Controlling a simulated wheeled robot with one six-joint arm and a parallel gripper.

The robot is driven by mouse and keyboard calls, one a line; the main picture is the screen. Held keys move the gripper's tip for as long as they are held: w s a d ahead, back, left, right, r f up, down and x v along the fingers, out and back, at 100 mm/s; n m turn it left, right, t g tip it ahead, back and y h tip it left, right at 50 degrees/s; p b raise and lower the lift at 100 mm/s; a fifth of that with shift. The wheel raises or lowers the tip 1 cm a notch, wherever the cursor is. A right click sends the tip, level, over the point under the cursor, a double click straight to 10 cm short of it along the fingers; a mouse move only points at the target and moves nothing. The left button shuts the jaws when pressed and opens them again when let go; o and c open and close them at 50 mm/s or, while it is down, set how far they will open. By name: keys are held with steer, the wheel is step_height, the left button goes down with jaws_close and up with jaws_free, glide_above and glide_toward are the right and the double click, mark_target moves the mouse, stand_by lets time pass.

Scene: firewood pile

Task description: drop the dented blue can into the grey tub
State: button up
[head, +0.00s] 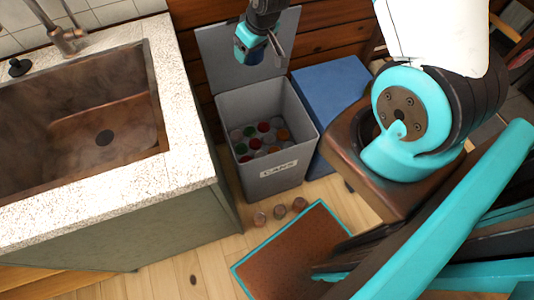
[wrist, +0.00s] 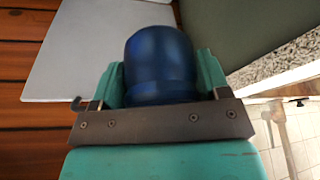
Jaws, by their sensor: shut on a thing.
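My gripper (head: 251,50) is shut on the blue can (wrist: 160,62). In the wrist view the dark blue can sits between the two teal fingers; any dent on it cannot be made out. In the head view the can is hard to tell apart from the gripper. The grey tub (head: 292,181), labelled CANS, stands on the floor with its lid (head: 236,68) raised. Several cans, some red, green and orange, lie inside it. My gripper shows above the tub's opening, in front of the raised lid; its exact height over the tub cannot be told.
A counter (head: 188,206) with a copper sink stands left of the tub. A blue bin (head: 332,88) stands close on the right.

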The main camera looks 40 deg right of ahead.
steer(key=w+d+f+n+b, duration=0.1)
steer(key=d+f+b, duration=0.1)
steer(key=f+b, duration=0.8)
steer(key=w+d+f+n+y+b, duration=0.1)
steer(key=d+f+n+b, duration=0.1)
steer(key=f+b, duration=0.8)
steer(key=w+d+f+n+b, duration=0.1)
steer(key=d+f+b, duration=0.2)
steer(key=f+b, duration=0.7)
steer(key=shift+w+d+f+n+y+b, duration=0.2)
steer(key=shift+w+f+n+y+b, duration=0.15)
steer(key=shift+w+f+n+y, duration=0.1)
steer(key=o, duration=1)
steer(key=shift+g, duration=0.3)
steer(key=p+v, duration=0.2)
steer(key=v, duration=0.6)
steer(key=p+v, duration=0.2)
steer(key=v, duration=0.7)
steer(key=shift+s+r, duration=0.15)
steer(key=shift+s, duration=0.15)
